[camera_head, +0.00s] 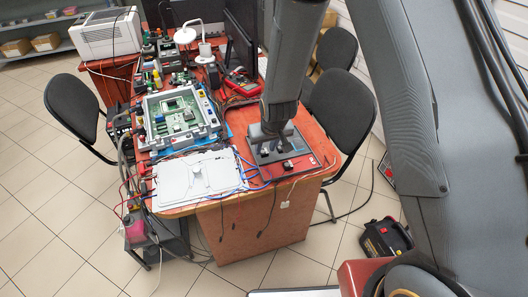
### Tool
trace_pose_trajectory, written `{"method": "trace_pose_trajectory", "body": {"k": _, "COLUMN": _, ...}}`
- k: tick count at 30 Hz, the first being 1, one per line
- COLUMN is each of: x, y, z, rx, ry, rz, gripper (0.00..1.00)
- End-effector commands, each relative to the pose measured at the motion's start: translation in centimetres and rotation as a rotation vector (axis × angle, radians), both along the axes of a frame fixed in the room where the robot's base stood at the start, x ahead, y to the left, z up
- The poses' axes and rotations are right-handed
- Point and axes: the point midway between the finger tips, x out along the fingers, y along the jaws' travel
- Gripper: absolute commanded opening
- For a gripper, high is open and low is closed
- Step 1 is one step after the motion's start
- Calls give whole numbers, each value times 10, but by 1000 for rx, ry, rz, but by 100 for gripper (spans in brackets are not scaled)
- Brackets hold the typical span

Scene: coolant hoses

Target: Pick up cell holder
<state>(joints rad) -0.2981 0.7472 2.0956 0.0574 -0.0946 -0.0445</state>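My arm reaches down from the top to the right front part of the red table (308,166). My gripper (272,140) is at its lower end, just over or at a dark grey flat plate (300,158) with small black parts on it. The fingers are small and dark against the plate, so I cannot tell whether they are apart or touching anything. I cannot single out the cell holder with certainty; it may be one of the dark parts under my gripper, partly hidden by it.
A white flat panel (215,178) lies left of the plate, with loose blue and red wires around it. A grey open tray with a circuit board (180,118) lies behind. A red multimeter (241,84), a white lamp (186,34) and black chairs (344,108) stand nearby.

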Motion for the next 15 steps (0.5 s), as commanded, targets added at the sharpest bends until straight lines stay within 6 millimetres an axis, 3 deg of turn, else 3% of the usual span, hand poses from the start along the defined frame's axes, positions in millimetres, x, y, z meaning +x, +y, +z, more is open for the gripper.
{"method": "trace_pose_trajectory", "body": {"k": 6, "x": 6, "y": 2, "z": -16, "rx": 0, "ry": 1, "rz": -1, "gripper": 31}}
{"method": "trace_pose_trajectory", "body": {"k": 14, "x": 7, "y": 2, "z": -18, "rx": 0, "ry": 0, "rz": -1, "gripper": 31}}
{"method": "trace_pose_trajectory", "body": {"k": 15, "x": 7, "y": 2, "z": -18, "rx": 0, "ry": 0, "rz": -1, "gripper": 28}}
